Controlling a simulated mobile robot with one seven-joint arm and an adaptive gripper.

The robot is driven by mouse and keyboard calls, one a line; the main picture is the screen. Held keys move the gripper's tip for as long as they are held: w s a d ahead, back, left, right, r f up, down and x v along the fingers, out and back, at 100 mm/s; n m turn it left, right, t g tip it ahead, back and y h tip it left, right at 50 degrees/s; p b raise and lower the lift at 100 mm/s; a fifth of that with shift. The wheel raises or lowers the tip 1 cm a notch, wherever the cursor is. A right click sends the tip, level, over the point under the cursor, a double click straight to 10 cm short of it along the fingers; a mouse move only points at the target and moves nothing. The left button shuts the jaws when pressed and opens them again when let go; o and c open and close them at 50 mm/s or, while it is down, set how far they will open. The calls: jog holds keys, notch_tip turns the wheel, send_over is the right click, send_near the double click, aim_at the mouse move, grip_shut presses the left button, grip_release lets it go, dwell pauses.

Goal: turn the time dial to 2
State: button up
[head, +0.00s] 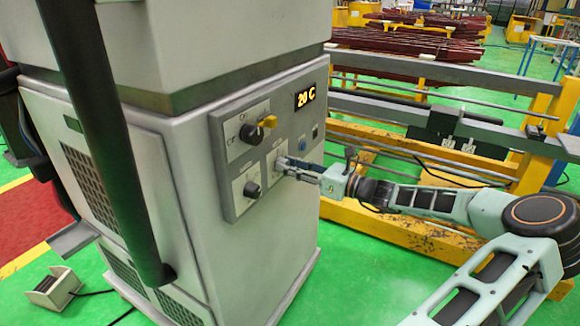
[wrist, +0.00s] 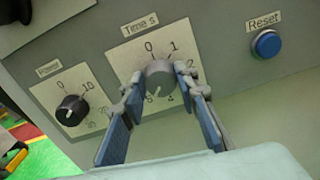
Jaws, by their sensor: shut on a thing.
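The time dial (wrist: 160,74) is a grey round knob on a pale plate labelled "Time s" in the wrist view. Figures 0, 1, 2 and 4 show around it, with 2 at its right. A small light mark shows low on the knob, seemingly pointing down, but its exact reading is unclear. My gripper (wrist: 161,82) is shut on the time dial, with one blue-grey finger on each side of it. In the head view my gripper (head: 285,164) reaches the panel from the right and hides most of the dial.
The black power dial (wrist: 72,110) is to the left and the blue reset button (wrist: 267,44) to the right. Yellow railing (head: 400,225) stands behind my arm.

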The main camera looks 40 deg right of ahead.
jog(key=shift+c, duration=1.1)
jog(key=shift+n, duration=0.3)
jog(key=shift+a+f+n+b, duration=0.1)
jog(key=shift+f+n+b, duration=0.1)
jog(key=shift+n+b, duration=4.85)
jog(key=shift+f+n+b, duration=0.15)
jog(key=shift+n+b, duration=1.85)
jog(key=shift+n, duration=6.05)
